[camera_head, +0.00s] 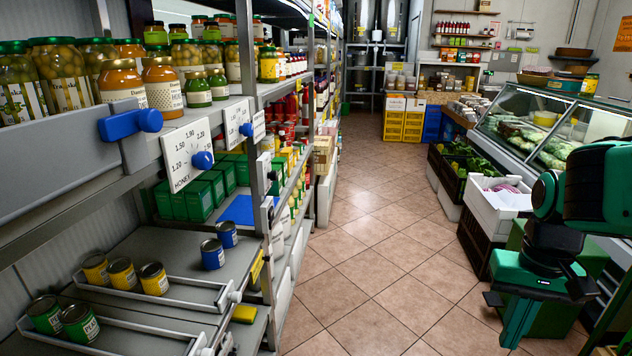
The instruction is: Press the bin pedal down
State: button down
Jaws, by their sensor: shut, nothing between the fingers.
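My gripper (514,328) is at the lower right, teal and black, pointing downward, with its fingers shut and empty. A dark green box-shaped body, which looks like the bin (556,322), stands on the floor right behind my gripper and arm. My arm covers much of it. I cannot make out a pedal; it is hidden or too small to tell. I cannot tell whether my gripper touches the bin.
Shelves with jars, cans and a honey dial (190,155) line the left. A white crate (492,198) and dark produce crates stand by the glass counter (560,120) on the right. The tiled aisle (370,250) between is clear. Yellow crates (403,125) stand at the back.

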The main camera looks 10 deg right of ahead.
aim_at(492, 299)
jog(key=z, duration=0.15)
jog(key=i, duration=1.15)
jog(key=z, duration=0.4)
jog(key=i, duration=1.15)
jog(key=z, duration=0.65)
jog(key=i, duration=1)
jog(key=z, duration=0.25)
